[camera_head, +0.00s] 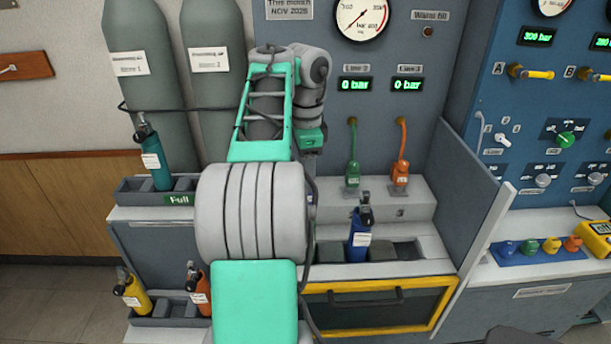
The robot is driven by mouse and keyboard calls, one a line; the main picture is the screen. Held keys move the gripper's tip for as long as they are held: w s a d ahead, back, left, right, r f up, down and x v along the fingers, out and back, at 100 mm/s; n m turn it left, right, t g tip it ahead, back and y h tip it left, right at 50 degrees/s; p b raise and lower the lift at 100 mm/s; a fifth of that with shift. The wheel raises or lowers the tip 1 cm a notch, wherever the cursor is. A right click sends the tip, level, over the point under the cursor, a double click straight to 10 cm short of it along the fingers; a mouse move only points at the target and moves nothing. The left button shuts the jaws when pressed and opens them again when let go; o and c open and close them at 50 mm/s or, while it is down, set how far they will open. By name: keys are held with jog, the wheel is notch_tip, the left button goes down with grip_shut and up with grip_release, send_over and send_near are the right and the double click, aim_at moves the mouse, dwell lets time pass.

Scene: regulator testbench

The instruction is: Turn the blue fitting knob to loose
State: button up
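I cannot tell for sure which part is the blue fitting knob. A small blue piece (508,248) sits in the blue holder at the far right. A blue bottle (360,235) with a dark valve top stands in the bench tray, right of my arm. Green (353,171) and orange (400,172) hose fittings sit on the grey ledge. My arm hides the panel and ledge left of the green one. My gripper (311,160) points down there, left of the green fitting. Its fingers are small and partly hidden, so their opening is unclear.
Tall grey cylinders (150,80) stand behind at left. A teal bottle (152,155) is in the rack marked Full. Yellow (132,292) and orange (198,290) bottles stand low left. A slanted grey divider (475,215) separates the bench from the blue panel (540,105).

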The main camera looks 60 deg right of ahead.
grip_shut()
dwell(0.3)
jog(key=shift+n, duration=0.4)
jog(key=n, duration=0.3)
jog(key=shift+n, duration=0.3)
jog(key=n+b, duration=0.1)
jog(key=n, duration=1.1)
jog(key=shift+w+n, duration=0.1)
jog(key=shift+n, duration=0.3)
jog(key=n, duration=0.6)
jog(key=shift+n, duration=0.4)
